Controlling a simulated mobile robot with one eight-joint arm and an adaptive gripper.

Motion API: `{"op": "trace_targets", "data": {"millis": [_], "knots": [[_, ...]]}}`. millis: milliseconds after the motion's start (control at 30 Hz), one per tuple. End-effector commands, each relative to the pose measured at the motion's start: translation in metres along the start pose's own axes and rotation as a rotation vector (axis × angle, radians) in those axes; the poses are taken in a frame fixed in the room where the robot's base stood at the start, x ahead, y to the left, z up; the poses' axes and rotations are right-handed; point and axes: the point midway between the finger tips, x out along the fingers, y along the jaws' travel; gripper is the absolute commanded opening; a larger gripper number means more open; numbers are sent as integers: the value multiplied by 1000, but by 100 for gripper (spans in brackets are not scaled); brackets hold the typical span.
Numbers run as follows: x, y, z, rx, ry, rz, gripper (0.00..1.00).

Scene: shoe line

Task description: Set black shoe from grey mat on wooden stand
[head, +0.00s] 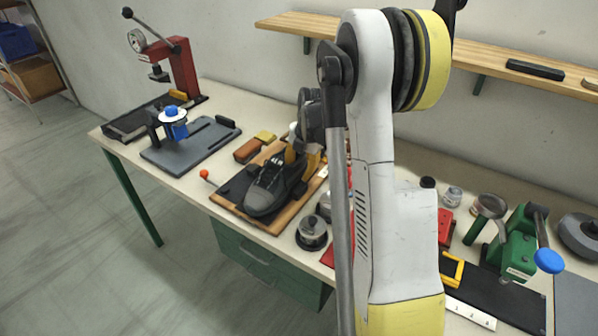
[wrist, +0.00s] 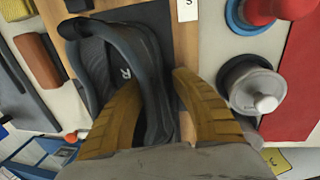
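The black shoe (head: 267,190) lies on a dark grey mat (head: 233,191) set on a wooden board (head: 262,226); its toe points toward the table's front edge. I see no separate wooden stand that I can name surely; the wooden board also shows in the wrist view (wrist: 186,45). My gripper (head: 303,158) is at the shoe's heel end, partly hidden by my arm in the head view. In the wrist view its yellow fingers (wrist: 156,78) are spread apart, with the shoe's collar (wrist: 152,98) between them. Firm contact is not visible.
Brown and yellow blocks (head: 247,150) lie left of the board. A round metal pot (head: 311,233) stands close to its right side. A grey fixture plate (head: 190,146) and red press (head: 183,70) are farther left. A green machine (head: 514,245) stands at right. A wooden shelf (head: 480,56) runs above.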

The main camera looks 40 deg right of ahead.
Motion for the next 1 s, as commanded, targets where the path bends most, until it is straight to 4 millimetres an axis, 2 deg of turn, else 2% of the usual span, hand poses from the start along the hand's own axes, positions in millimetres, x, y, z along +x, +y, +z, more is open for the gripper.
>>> {"op": "trace_targets", "data": {"millis": [167, 267, 700, 833, 1000], "knots": [[-1, 0, 0, 0, 0, 0, 31], [-10, 0, 0, 0, 0, 0, 31], [-100, 0, 0, 1, 0, 0, 31], [-114, 0, 0, 0, 0, 0, 31], [-120, 0, 0, 0, 0, 0, 31]]}}
